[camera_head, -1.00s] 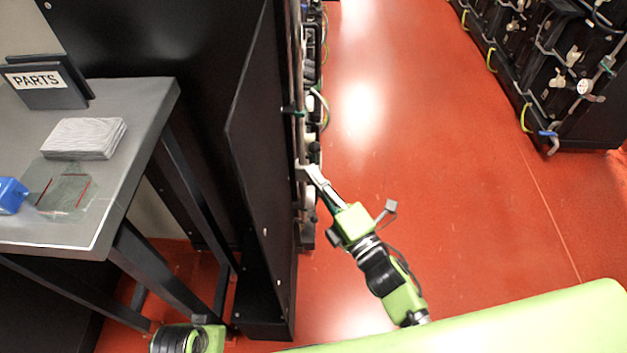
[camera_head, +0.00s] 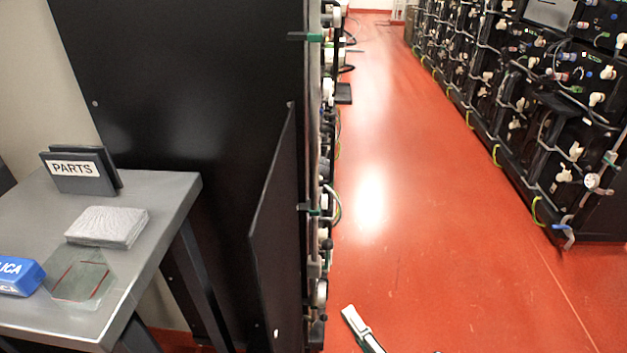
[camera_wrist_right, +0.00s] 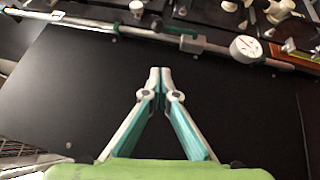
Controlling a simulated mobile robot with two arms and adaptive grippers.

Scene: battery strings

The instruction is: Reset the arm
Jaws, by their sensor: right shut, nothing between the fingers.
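My right gripper (camera_head: 352,318) shows at the bottom of the head view, over the red floor, with most of its arm below the frame. In the right wrist view the right gripper (camera_wrist_right: 160,72) has its two fingertips together, with nothing between them. Behind the fingers there is a plain black panel (camera_wrist_right: 80,90). My left gripper is not in view.
A grey table (camera_head: 180,200) at the left holds a PARTS sign (camera_head: 78,170), a stack of cloths (camera_head: 108,227), a clear bag (camera_head: 80,278) and a blue box (camera_head: 18,277). A black cabinet (camera_head: 190,100) stands beside it. Battery racks (camera_head: 570,130) line the right. The red aisle (camera_head: 430,220) is clear.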

